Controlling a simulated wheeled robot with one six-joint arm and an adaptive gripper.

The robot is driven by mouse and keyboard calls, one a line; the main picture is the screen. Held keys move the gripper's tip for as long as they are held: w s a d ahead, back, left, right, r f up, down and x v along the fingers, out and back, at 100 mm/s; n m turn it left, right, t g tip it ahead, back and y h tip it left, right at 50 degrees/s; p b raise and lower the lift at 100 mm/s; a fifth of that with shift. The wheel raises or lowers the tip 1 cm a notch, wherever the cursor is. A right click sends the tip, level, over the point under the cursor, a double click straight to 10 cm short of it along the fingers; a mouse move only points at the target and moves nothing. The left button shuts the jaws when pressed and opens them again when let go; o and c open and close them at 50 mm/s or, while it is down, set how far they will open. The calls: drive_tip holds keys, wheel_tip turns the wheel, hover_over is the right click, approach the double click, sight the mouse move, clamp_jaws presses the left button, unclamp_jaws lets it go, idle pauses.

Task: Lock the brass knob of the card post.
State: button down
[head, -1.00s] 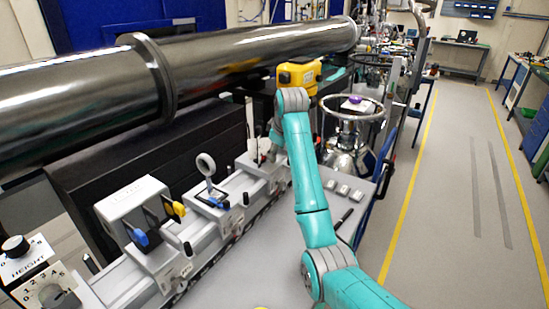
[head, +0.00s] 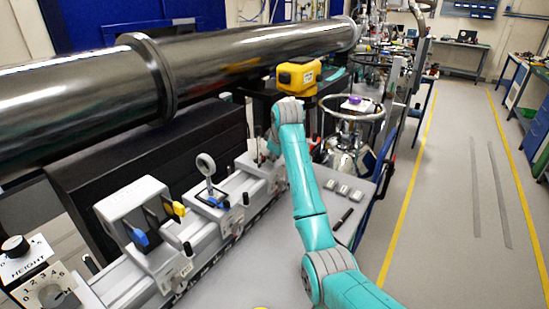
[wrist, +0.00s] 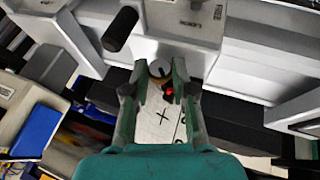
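In the wrist view a small brass-coloured knob (wrist: 158,69) shows between the fingertips of my gripper (wrist: 162,76), beside a pale block labelled LOCK. The fingers stand on either side of the knob with little gap; I cannot tell whether they touch it. A white card (wrist: 160,122) with a black cross lies below the knob, between the fingers, with a red spot near its upper edge. In the head view my gripper (head: 270,150) is small and partly hidden by my arm, down at the far carriage of the rail. The knob cannot be made out there.
A rail with grey carriages (head: 215,205), a ring holder (head: 206,166) and blue and yellow clips runs at left. A large steel pipe (head: 230,60) lies behind. A yellow box (head: 297,77) and a handwheel (head: 350,108) stand beyond my arm. The floor at right is clear.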

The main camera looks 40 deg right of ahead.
drive_tip(key=shift+d+y, duration=0.1)
drive_tip(key=shift+y, duration=0.2)
drive_tip(key=shift+w+d+r+m+g+y, duration=0.15)
drive_tip(key=shift+g+y, duration=0.15)
drive_tip(key=shift+y, duration=0.25)
drive_tip(key=shift+s+d+f+m+g+y, duration=0.15)
drive_tip(key=shift+g+y, duration=0.15)
drive_tip(key=shift+y, duration=0.25)
drive_tip(key=shift+w+d+m+g+y, duration=0.1)
drive_tip(key=shift+m+g+y, duration=0.15)
drive_tip(key=shift+y, duration=0.65)
drive_tip(key=shift+w+d+m+g+y, duration=0.15)
drive_tip(key=shift+g+y, duration=0.2)
drive_tip(key=shift+y, duration=0.55)
drive_tip(key=c, duration=0.9)
unclamp_jaws()
drive_tip(key=shift+c, duration=0.2)
drive_tip(key=v, duration=0.7)
drive_tip(key=shift+d+r, duration=0.15)
